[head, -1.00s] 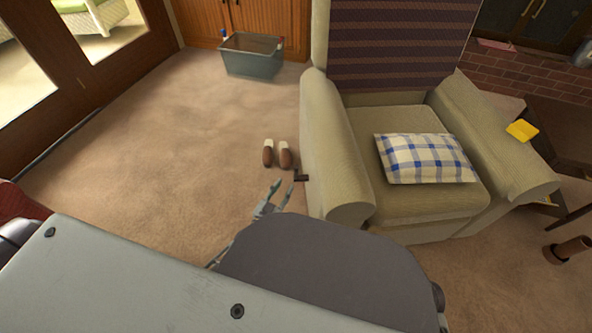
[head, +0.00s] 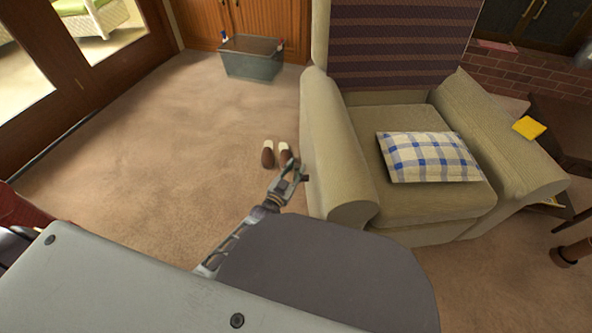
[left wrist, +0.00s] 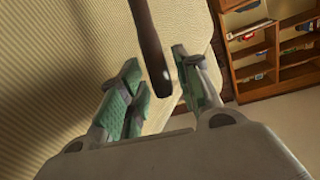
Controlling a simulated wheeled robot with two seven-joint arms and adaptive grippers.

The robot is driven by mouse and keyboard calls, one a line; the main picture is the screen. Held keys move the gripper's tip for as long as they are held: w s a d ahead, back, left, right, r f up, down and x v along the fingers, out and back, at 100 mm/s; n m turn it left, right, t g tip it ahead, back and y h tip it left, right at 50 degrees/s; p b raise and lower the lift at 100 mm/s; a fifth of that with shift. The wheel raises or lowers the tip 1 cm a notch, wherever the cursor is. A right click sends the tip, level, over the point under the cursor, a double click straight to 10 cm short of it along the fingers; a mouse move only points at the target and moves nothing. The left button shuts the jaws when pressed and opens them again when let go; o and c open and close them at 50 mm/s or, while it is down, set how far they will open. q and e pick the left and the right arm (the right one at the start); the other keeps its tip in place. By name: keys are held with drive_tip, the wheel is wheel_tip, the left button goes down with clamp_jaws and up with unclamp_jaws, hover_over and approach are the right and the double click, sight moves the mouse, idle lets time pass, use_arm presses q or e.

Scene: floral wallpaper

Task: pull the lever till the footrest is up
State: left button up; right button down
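The beige armchair (head: 340,150) stands right of centre in the head view, with a striped back. No raised footrest shows at its front. The lever (left wrist: 151,40) is a dark bar beside the chair's ribbed side in the left wrist view. My left gripper (head: 289,176) is at the outer side of the chair's left armrest. In the left wrist view the gripper (left wrist: 158,68) is open, with its green-padded fingers on either side of the lever's end. Gaps show between the lever and the fingers. In the head view the gripper mostly hides the lever. My right gripper is not in view.
A blue checked cushion (head: 430,157) lies on the seat. Brown slippers (head: 268,155) stand on the carpet just beyond my left gripper. A grey bin (head: 251,62) stands at the back. A yellow item (head: 529,128) lies at the right.

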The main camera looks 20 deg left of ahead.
use_arm(q)
drive_tip(key=shift+w+d, duration=0.1)
drive_tip(key=shift+w, duration=0.4)
clamp_jaws()
